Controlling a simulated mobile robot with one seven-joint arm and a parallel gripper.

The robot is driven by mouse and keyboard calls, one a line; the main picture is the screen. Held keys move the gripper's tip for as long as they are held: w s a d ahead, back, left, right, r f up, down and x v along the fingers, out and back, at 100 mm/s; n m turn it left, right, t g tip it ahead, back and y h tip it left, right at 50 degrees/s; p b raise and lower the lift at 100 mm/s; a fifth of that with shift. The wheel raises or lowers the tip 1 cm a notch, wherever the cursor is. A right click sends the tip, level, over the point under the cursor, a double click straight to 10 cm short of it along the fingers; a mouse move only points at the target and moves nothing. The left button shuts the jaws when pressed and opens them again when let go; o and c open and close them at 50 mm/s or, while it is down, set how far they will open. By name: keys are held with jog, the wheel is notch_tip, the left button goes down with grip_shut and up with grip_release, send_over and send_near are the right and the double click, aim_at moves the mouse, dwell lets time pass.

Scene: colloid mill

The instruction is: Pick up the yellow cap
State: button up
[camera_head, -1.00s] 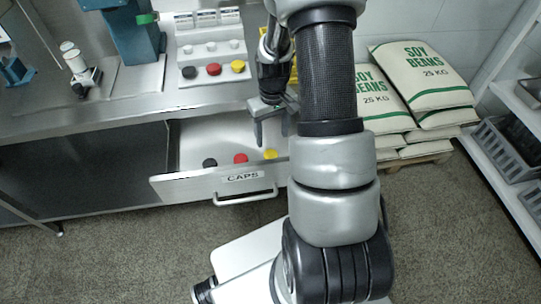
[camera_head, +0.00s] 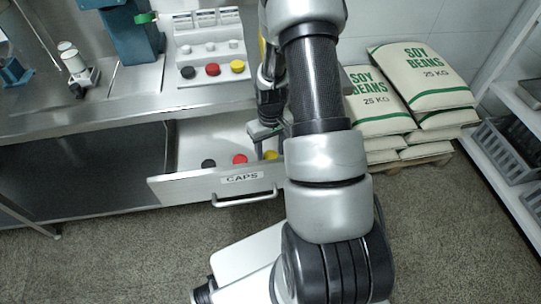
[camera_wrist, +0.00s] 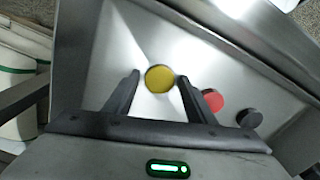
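The yellow cap (camera_wrist: 159,78) lies on the floor of the open drawer marked CAPS (camera_head: 240,178). In the wrist view it shows between and just beyond the fingertips of my gripper (camera_wrist: 158,82). My gripper is open and holds nothing. In the head view my gripper (camera_head: 264,146) reaches down into the right part of the drawer, and the yellow cap (camera_head: 271,155) shows partly behind a finger. Whether the fingers are level with the cap is hard to tell.
A red cap (camera_wrist: 213,100) lies close beside one finger, with a black cap (camera_wrist: 249,118) farther right. The drawer walls stand close around. On the counter, a stand (camera_head: 211,77) holds black, red and yellow caps. Soy bean sacks (camera_head: 420,78) are stacked at right.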

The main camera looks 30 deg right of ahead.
jog(key=c, duration=0.8)
